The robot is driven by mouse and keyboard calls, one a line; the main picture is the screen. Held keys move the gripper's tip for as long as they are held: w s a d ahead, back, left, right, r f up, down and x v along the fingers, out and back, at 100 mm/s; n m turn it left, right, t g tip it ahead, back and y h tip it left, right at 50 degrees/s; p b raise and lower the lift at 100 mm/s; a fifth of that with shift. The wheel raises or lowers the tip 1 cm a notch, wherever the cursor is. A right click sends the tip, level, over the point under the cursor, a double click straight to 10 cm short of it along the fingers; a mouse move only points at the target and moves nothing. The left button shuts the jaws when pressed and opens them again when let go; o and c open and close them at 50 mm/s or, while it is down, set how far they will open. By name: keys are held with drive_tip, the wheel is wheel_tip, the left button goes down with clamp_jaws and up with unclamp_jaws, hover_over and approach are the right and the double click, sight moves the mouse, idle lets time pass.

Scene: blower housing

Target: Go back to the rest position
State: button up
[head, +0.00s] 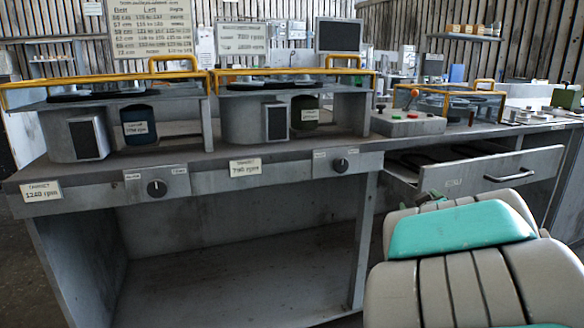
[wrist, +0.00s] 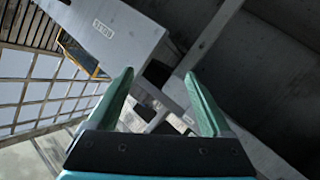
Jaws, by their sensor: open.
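My gripper (wrist: 160,76) shows in the wrist view with its two teal fingers spread apart and nothing between them. Beyond the fingers are a grey panel with a small pale label (wrist: 103,28) and dark grey surfaces, seen at a tilt. The fingers appear clear of them. In the head view my grey and teal arm fills the lower right, in front of the bench's right part.
A grey workbench (head: 230,155) spans the head view, with two blower housings (head: 85,135) (head: 255,120) under yellow rails. The drawer (head: 480,175) at right stands pulled out, close behind my arm. A control box (head: 410,122) sits above it. The space under the bench's left part is empty.

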drive_tip(key=s+f+m+g, duration=0.6)
drive_tip(key=s+f+g, duration=0.2)
drive_tip(key=s+f, duration=0.7)
drive_tip(key=s+a+f+n+g+y, duration=0.1)
drive_tip(key=s+a+g, duration=0.2)
drive_tip(key=s, duration=0.6)
drive_tip(key=s+a+f+n+g+y, duration=0.1)
drive_tip(key=s+a+g, duration=0.1)
drive_tip(key=s+a, duration=0.5)
drive_tip(key=s+a+f+g+y, duration=0.2)
drive_tip(key=s+a, duration=0.4)
drive_tip(key=s, duration=0.5)
drive_tip(key=shift+s+n+g, duration=0.25)
drive_tip(key=shift+n+g, duration=0.15)
drive_tip(key=shift+g, duration=0.4)
